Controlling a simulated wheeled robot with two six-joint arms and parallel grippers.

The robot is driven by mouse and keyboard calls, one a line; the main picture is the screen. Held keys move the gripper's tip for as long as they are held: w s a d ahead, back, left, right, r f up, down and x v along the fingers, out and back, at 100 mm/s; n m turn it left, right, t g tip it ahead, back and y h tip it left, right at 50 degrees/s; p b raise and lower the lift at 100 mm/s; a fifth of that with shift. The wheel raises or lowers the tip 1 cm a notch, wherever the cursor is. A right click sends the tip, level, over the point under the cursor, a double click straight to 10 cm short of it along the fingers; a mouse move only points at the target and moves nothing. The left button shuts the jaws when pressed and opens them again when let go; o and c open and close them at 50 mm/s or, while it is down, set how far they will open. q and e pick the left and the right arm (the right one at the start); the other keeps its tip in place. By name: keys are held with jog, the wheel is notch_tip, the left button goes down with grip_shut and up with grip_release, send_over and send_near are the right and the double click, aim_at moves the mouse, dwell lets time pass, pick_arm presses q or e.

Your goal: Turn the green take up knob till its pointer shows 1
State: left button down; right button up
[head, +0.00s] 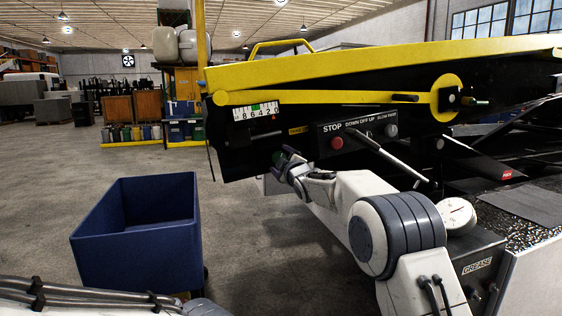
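My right gripper (285,160) is at the lower edge of the black loader side, below the scale and left of the red stop button. Its dark fingers surround or cover a small dark green part, apparently the take up knob, mostly hidden. I cannot tell whether the fingers touch it or are closed on it. A white scale plate (256,111) reads 8 6 4 2 0 from left to right, with a green zone near its top middle. A small red pointer (273,118) sits under its right end, near 2 and 0; the exact reading is too small to tell. My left gripper is out of view.
The control panel right of my gripper has a red stop button (336,143) and switches. A yellow arm (330,97) runs above. A blue bin (140,235) stands on the floor at left; open floor surrounds it.

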jog(key=shift+d, duration=0.1)
jog(key=b+v, duration=0.2)
jog(key=v, duration=0.8)
jog(key=shift+s, duration=0.25)
